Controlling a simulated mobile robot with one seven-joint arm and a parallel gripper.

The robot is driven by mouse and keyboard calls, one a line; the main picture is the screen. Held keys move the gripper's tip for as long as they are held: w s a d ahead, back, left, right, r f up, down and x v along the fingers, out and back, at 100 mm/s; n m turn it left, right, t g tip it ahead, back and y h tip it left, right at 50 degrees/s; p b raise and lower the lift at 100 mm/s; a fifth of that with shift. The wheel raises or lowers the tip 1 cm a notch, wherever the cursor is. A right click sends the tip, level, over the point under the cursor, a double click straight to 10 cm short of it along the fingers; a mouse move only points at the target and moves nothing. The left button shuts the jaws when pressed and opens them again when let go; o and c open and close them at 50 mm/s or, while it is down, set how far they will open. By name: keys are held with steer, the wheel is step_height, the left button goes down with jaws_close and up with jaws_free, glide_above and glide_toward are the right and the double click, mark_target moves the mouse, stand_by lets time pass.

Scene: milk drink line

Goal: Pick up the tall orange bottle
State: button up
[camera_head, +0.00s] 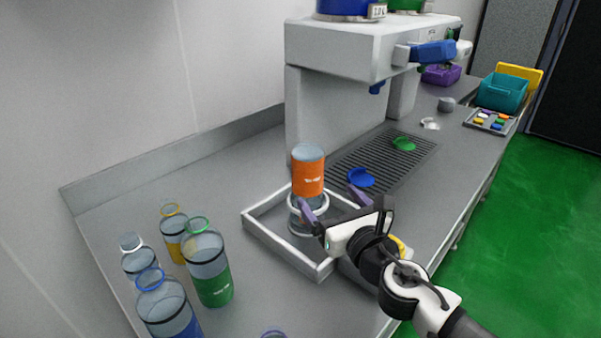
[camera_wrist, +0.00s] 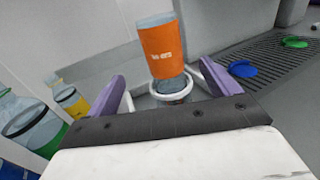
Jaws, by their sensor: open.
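The tall orange bottle (camera_head: 308,172) is clear with a wide orange band and stands upright in a light ring holder (camera_head: 296,201) inside a white-rimmed tray (camera_head: 261,234) on the counter. In the wrist view the orange bottle (camera_wrist: 161,52) is ahead, between the two purple fingers. My gripper (camera_head: 333,200) is open and empty, just in front of the bottle at about the ring's height. In the wrist view my gripper (camera_wrist: 160,90) shows a wide gap, with its fingers apart from the bottle. The bottle's lower part is partly hidden by the ring and a finger.
Several other bottles, including a green one (camera_head: 208,264) and a blue one (camera_head: 165,305), stand at the left. A white dispenser (camera_head: 340,52) rises behind the tray. Blue (camera_head: 361,178) and green (camera_head: 403,144) discs lie on the drip grate (camera_head: 385,157).

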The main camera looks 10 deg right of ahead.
mark_target(314, 178)
steer(key=w+p, duration=0.1)
steer(key=w, duration=0.1)
steer(key=w+a, duration=0.1)
steer(key=w, duration=0.2)
steer(key=w+p, duration=0.1)
steer(key=w, duration=0.2)
steer(key=shift+a+p, duration=0.15)
steer(key=shift+p, duration=0.2)
steer(key=shift+w+r+p, duration=0.15)
steer(key=shift+w+p, duration=0.15)
steer(key=shift+w, duration=0.1)
steer(key=w+p, duration=0.2)
steer(key=w, duration=0.1)
steer(key=shift+w+a, duration=0.3)
steer(key=shift+a, duration=0.05)
steer(key=shift+w, duration=0.45)
steer(key=c, duration=1.1)
steer(key=shift+c, duration=0.2)
step_height(314, 178, up, 20)
steer(key=b, duration=0.2)
